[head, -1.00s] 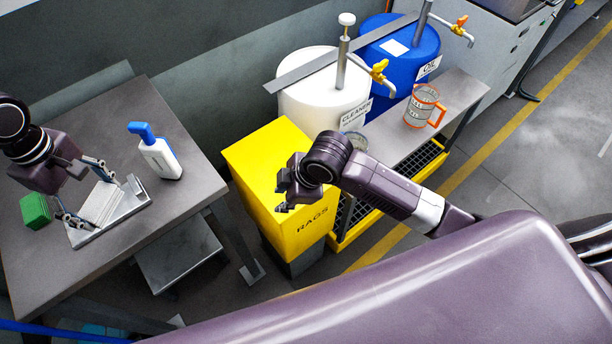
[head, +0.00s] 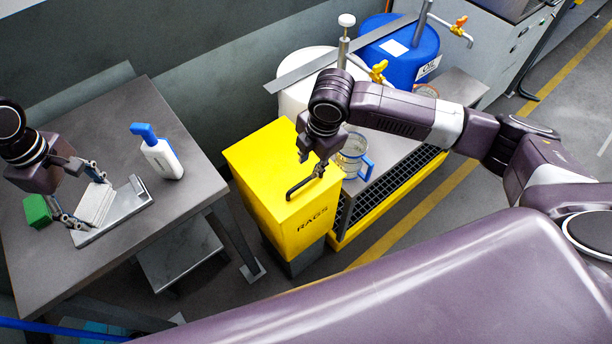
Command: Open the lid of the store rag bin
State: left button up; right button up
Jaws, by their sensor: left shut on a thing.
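The yellow rag bin (head: 300,232), marked RAGS, stands right of the table with its lid (head: 262,160) down. A dark bar handle (head: 299,188) is on the lid near its front right edge. My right gripper (head: 311,163) points down just above and behind the handle. Its fingers look apart and nothing shows between them; whether one touches the handle I cannot tell. My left gripper (head: 82,196) is shut on a pale ribbed block (head: 97,204) at the metal stand on the table.
The grey table (head: 100,130) holds a white bottle with a blue cap (head: 161,158), a green block (head: 37,211) and a metal stand (head: 130,203). Right of the bin, a bench carries a blue-handled jug (head: 353,158), a white drum (head: 297,98) and a blue drum (head: 402,45).

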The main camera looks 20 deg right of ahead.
aim_at(305, 181)
jog(key=f, duration=0.3)
jog(key=w+f+p, duration=0.1)
jog(key=f, duration=0.5)
jog(key=shift+w+a+f, duration=0.25)
jog(key=shift+w+a, duration=0.05)
jog(key=shift+w, duration=0.05)
grip_shut()
